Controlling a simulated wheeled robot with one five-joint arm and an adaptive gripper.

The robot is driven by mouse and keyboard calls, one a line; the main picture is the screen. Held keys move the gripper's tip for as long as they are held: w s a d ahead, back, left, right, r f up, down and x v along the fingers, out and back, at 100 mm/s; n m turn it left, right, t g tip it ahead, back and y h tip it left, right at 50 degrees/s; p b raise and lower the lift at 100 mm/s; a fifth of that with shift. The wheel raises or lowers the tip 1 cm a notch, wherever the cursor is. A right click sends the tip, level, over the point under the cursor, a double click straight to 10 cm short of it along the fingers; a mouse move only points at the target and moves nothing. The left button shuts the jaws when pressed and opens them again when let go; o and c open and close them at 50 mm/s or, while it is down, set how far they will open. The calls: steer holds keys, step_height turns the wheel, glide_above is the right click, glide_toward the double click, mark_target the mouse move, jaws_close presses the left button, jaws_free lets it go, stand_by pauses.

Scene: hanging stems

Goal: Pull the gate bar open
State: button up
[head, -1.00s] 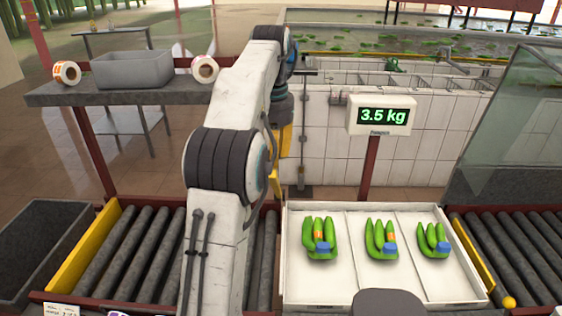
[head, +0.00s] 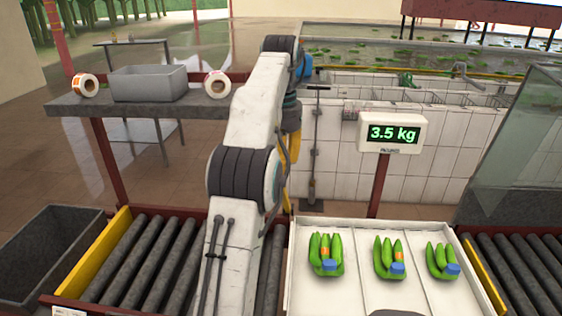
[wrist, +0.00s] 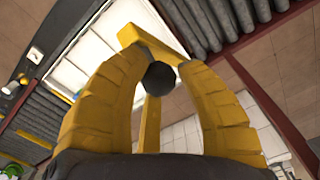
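In the wrist view the two yellow fingers of my gripper (wrist: 162,78) stand on either side of a dark round knob (wrist: 160,79). The knob fills most of the space between the fingertips. Whether the fingers press on it is not clear. Behind it is a yellow bar (wrist: 150,125), apparently the gate bar, with a crosspiece at its top. In the head view my gripper (head: 294,148) points down beyond my arm. A thin yellow piece below it is mostly hidden by the arm.
A white tray (head: 322,298) with green bunches lies right of my arm. Roller conveyors flank it. A scale display (head: 392,133) reads 3.5 kg on a post. A grey shelf (head: 70,106) with a bin stands at left. A dark crate (head: 45,255) is at far left.

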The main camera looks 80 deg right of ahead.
steer(key=o, duration=0.4)
steer(key=shift+o, duration=0.2)
steer(key=shift+a+f, duration=0.1)
steer(key=shift+f, duration=0.05)
